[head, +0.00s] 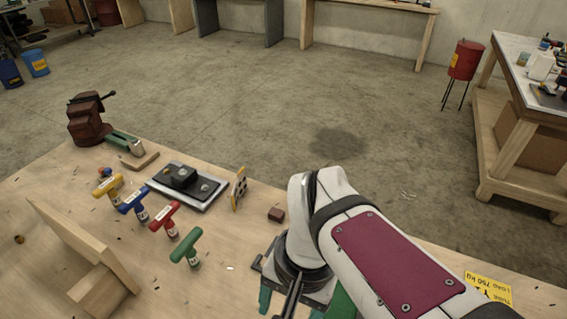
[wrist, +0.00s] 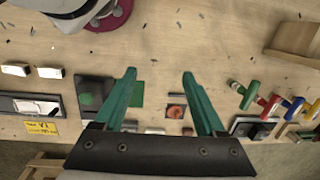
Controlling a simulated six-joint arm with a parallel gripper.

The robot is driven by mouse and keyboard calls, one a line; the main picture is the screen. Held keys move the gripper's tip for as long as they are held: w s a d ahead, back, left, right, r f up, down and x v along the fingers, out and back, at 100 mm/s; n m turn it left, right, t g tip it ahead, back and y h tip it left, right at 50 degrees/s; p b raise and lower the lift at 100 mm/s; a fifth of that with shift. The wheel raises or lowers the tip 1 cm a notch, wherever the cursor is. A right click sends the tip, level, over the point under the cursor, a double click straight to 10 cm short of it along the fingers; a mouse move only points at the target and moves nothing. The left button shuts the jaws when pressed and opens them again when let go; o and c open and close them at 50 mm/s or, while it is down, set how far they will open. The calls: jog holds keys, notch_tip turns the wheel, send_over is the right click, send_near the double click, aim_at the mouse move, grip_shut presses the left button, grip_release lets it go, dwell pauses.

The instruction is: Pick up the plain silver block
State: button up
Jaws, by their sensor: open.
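My gripper (wrist: 158,76) has two teal fingers, spread apart with nothing held between them. In the head view my own arm covers most of it, and only bits of teal show low in the picture. Two small pale blocks lie on the workbench left of the fingers in the wrist view: one at the far left (wrist: 15,70) and one nearer the fingers (wrist: 50,72). They could be silver, but I cannot tell whether either is plain. No clear silver block shows in the head view, where my arm hides part of the bench.
A wooden stand (head: 85,240) rises at left. A green square (wrist: 95,92) lies near the left finger.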

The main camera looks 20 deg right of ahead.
jog(key=w+d+f+m+h, duration=0.1)
jog(key=w+d+m, duration=0.5)
jog(key=w, duration=0.5)
jog(key=w+d+f+m, duration=0.1)
jog(key=w+d+m, duration=0.6)
jog(key=w, duration=0.3)
jog(key=w+d+f+m, duration=0.6)
jog(key=w+d+f, duration=0.1)
jog(key=d, duration=0.1)
jog(key=shift+h, duration=0.3)
jog(key=f, duration=0.9)
jog(key=a+f, duration=0.1)
jog(key=f, duration=0.4)
jog(key=shift+s+f, duration=0.2)
jog(key=shift+f, duration=0.1)
grip_shut()
